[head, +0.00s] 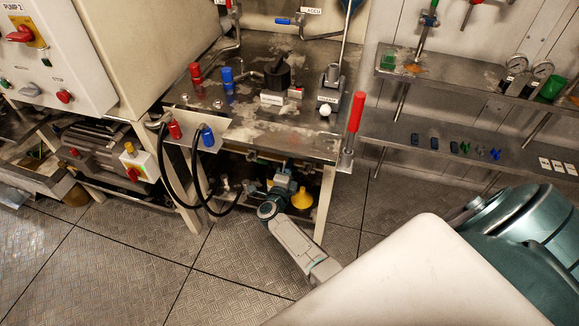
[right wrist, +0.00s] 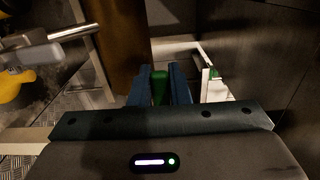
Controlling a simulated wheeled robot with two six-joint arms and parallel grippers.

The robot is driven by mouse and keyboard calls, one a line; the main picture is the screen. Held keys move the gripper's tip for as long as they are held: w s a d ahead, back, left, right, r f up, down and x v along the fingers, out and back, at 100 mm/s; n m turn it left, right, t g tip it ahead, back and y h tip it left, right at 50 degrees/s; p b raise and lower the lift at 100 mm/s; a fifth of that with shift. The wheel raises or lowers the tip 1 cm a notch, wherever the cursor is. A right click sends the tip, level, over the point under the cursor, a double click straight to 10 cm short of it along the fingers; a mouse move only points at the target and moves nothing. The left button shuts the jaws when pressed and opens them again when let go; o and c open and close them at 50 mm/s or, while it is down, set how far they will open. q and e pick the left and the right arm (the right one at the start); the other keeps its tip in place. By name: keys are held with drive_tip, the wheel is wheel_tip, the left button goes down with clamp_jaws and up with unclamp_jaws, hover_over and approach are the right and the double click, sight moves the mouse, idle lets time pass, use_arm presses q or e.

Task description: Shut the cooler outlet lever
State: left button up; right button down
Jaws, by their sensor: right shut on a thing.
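My right gripper (head: 287,170) reaches in under the front edge of the steel bench in the head view, and its fingertips are hard to make out there. In the right wrist view the two blue fingers of my right gripper (right wrist: 159,88) are shut on a green lever handle (right wrist: 159,87). I take this handle for the cooler outlet lever; no label shows. The valve body and the pipe behind the handle are mostly hidden by the fingers and shadow. My left gripper is in neither view.
A yellow funnel (head: 302,195) is right beside my right wrist under the bench (head: 300,140). A metal pipe (right wrist: 65,34) lies left of the fingers. Black hoses (head: 196,180) hang on the left. A red-handled lever (head: 356,112) stands at the bench's right corner.

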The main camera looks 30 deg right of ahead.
idle(0.3)
drive_tip(key=c, duration=1.4)
unclamp_jaws()
drive_tip(key=shift+o, duration=0.2)
